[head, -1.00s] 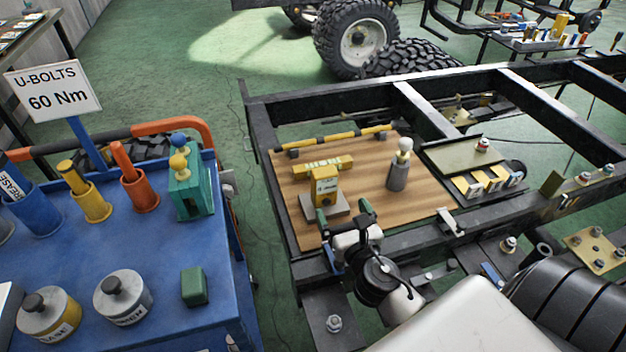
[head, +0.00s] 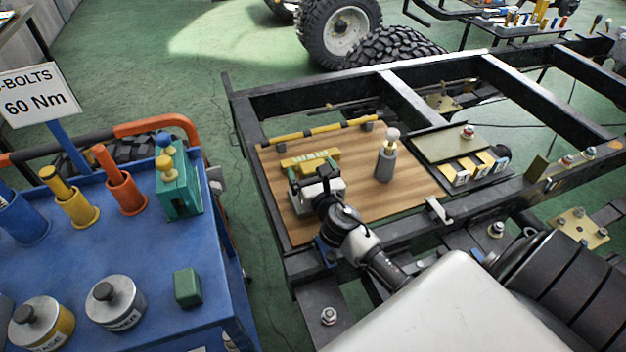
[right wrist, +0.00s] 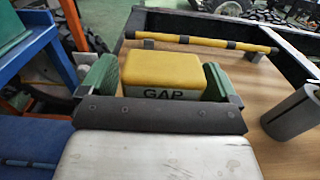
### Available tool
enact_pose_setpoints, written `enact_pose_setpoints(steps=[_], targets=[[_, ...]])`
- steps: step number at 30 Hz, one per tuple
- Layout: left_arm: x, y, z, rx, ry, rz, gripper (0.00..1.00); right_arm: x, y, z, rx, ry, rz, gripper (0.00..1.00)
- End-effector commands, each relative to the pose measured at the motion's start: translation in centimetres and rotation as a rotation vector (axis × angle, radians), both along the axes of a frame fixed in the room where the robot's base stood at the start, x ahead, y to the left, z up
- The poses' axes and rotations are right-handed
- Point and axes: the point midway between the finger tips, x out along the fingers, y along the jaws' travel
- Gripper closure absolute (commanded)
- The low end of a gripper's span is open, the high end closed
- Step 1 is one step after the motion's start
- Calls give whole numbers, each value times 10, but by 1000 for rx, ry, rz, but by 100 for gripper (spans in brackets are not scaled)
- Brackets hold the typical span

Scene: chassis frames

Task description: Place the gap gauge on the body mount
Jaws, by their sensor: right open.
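The gap gauge (right wrist: 162,72), a yellow-topped block with "GAP" on its pale front, stands between the green fingers of my right gripper (right wrist: 160,78) in the right wrist view. The fingers are open, one at each side of it, and I cannot tell whether they touch it. In the head view my right gripper (head: 314,178) is over the left part of the wooden board (head: 408,184) and hides most of the gauge. I cannot tell which part is the body mount; a brass-coloured plate (head: 578,229) with several bolts lies on the frame at right. My left gripper is out of view.
A grey cylinder with a pale knob (head: 386,160) stands on the board. A yellow bar (head: 330,131) runs along its back edge. The black chassis frame (head: 262,190) surrounds the board. A blue cart (head: 140,255) with several tools is at left.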

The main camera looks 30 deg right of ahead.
Motion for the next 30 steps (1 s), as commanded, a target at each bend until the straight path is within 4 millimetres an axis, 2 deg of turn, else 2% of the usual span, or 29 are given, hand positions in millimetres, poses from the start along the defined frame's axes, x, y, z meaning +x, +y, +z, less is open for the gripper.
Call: enact_pose_setpoints(steps=[8,11,18,21,30], targets=[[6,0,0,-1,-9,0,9,5,-1,0,1,1,0,8],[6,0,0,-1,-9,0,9,5,-1,0,1,1,0,21],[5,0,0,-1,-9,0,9,5,-1,0,1,1,0,58],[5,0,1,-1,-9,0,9,5,-1,0,1,0,0,70],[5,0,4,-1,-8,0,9,5,-1,6,1,-1,0,71]])
